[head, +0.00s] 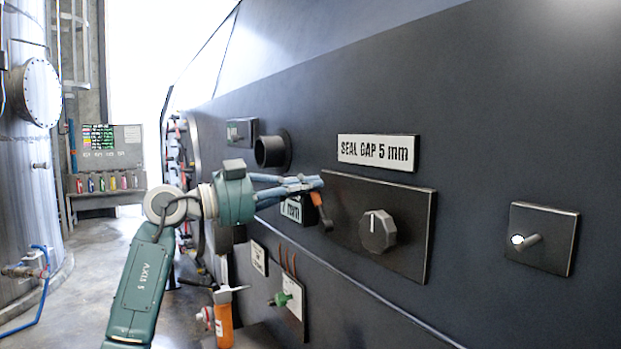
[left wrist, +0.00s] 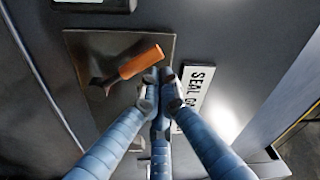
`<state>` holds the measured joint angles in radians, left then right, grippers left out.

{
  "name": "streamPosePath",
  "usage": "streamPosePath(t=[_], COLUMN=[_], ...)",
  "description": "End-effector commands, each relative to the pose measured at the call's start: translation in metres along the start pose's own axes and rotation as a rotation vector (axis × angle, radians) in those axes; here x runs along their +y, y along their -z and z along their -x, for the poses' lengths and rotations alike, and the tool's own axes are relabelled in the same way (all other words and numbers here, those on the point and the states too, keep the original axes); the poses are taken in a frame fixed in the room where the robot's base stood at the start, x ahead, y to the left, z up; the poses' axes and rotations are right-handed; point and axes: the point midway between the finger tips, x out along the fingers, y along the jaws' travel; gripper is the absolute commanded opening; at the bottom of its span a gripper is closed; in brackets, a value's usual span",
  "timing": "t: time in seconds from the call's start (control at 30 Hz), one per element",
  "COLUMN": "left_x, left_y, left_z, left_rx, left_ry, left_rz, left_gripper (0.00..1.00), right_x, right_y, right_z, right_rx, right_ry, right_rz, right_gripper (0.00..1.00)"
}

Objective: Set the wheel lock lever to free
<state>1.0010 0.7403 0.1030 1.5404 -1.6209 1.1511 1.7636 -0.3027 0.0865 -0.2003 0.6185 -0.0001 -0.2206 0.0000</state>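A lever with an orange grip (head: 321,210) sits at the left end of a dark plate (head: 413,215) on the machine wall. In the left wrist view the orange grip (left wrist: 141,62) lies slanted across the plate, just past my fingertips. No free or locked marking is readable by it. My left gripper (head: 314,184) is at the lever, its blue fingers drawn together at the tips. In the left wrist view the fingertips (left wrist: 162,80) are close together with nothing seen between them; whether they touch the grip I cannot tell. My right gripper is out of view.
A "SEAL GAP 5 mm" sign (head: 378,152) is above. A short pipe stub (head: 272,151) juts out at the left. A plate with a peg (head: 543,238) is farther right.

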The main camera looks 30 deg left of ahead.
Motion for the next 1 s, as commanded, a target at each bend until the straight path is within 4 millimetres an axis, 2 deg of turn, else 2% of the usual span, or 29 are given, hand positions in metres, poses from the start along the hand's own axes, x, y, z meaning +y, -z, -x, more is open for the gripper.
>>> streamPosePath(t=[0.27, 0.5, 0.6, 0.93, 1.0], left_x=[-0.001, -0.007, -0.007, -0.005, -0.005], left_y=[-0.001, -0.022, -0.029, -0.033, -0.033], left_z=[0.0, 0.003, 0.004, 0.005, 0.005], left_rx=[0.0, -0.007, -0.004, 0.0, 0.0], left_ry=[0.001, 0.034, 0.048, 0.056, 0.055], left_rz=[0.009, 0.275, 0.356, 0.389, 0.388], left_gripper=[0.0, 0.0, 0.0, 0.0, 0.0], right_x=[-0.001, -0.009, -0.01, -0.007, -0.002], right_y=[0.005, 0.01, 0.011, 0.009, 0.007], right_z=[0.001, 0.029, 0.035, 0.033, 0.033], right_rx=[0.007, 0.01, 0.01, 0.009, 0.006], right_ry=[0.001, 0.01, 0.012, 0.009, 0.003], right_rz=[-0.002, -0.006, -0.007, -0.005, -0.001], right_gripper=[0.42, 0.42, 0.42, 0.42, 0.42])
